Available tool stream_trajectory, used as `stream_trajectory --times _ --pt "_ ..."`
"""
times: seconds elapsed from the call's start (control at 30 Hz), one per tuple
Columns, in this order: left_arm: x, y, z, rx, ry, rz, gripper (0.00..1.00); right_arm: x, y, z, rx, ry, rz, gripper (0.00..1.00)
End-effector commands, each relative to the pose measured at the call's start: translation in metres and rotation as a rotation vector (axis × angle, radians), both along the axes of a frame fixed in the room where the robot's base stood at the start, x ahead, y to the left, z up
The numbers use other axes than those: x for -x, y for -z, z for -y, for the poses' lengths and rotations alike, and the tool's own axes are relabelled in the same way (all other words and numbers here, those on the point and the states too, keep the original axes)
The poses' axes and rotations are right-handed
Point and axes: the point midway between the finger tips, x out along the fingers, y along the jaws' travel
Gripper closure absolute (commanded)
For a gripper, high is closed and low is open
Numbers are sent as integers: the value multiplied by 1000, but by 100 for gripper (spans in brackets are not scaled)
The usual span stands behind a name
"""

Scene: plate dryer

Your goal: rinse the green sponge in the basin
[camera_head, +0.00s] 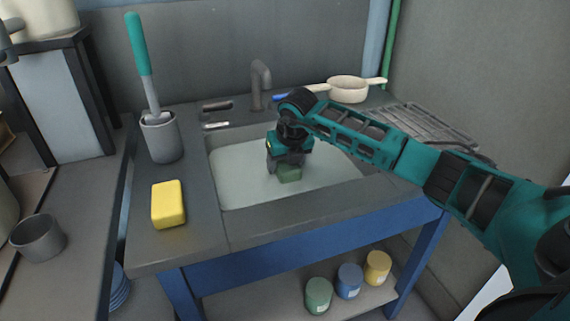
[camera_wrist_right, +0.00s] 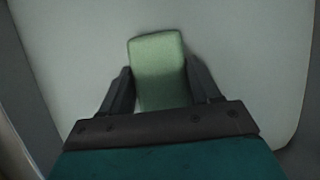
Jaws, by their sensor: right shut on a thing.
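The green sponge (camera_head: 289,174) is in the basin (camera_head: 235,190), near its middle. My right gripper (camera_head: 285,165) reaches down into the basin and is shut on the sponge. In the right wrist view the green sponge (camera_wrist_right: 158,70) sits between the two dark fingers of the right gripper (camera_wrist_right: 160,90), with its far end sticking out past them. The basin's pale inside surrounds it. Whether the sponge touches the basin's bottom or any water, I cannot tell. My left gripper is not in view.
A yellow sponge (camera_head: 168,204) lies on the counter left of the basin. A grey holder (camera_head: 161,138) with a teal-handled brush stands behind it. The faucet (camera_head: 258,85) rises behind the basin. A pale pan (camera_head: 348,89) and a drying rack (camera_head: 428,122) are at the back right.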

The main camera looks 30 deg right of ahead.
Motion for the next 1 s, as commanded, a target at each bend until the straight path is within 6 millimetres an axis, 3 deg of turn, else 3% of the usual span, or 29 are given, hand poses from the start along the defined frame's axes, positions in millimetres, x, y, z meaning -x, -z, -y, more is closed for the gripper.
stream_trajectory --times 0.3,1.0 --pt "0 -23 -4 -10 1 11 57 0 -33 0 1 0 0 69" --pt "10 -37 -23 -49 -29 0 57 0 -96 0 1 0 1 69"
